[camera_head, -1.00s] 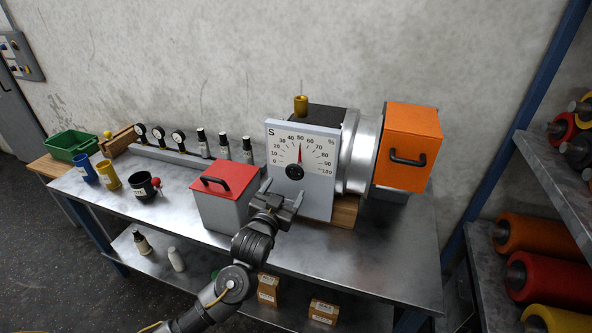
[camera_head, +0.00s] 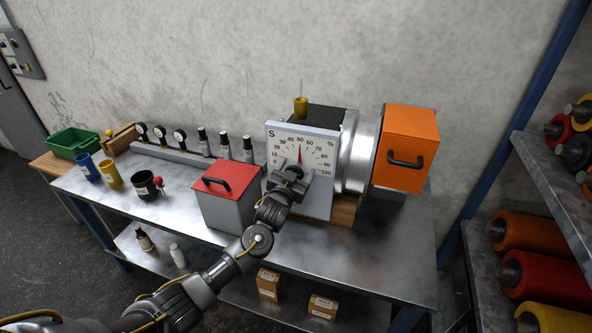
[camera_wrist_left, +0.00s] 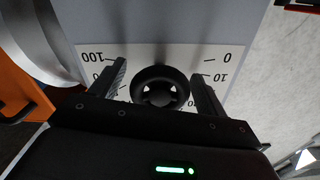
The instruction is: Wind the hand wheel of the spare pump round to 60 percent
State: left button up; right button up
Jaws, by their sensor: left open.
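The spare pump has a white dial plate (camera_head: 322,150) marked S and a percent scale, with a red needle (camera_head: 299,153) standing near 50. Its black hand wheel (camera_wrist_left: 160,88) is below the scale. My left gripper (camera_head: 291,175) is open in front of the hand wheel, hiding most of it in the head view. In the left wrist view, the left gripper (camera_wrist_left: 160,85) has one finger on each side of the wheel, with a gap showing on both sides. My right gripper is not in view.
A grey box with a red lid (camera_head: 222,188) stands close left of the dial. An orange box (camera_head: 408,150) with a black handle is at the pump's right end. A mug (camera_head: 146,186) and cups stand on the bench's left. The bench front right (camera_head: 385,250) is clear.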

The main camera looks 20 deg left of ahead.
pick_arm(q)
jog(key=c, duration=1)
jog(key=m, duration=0.4)
jog(key=shift+p, duration=0.4)
jog(key=o, duration=1)
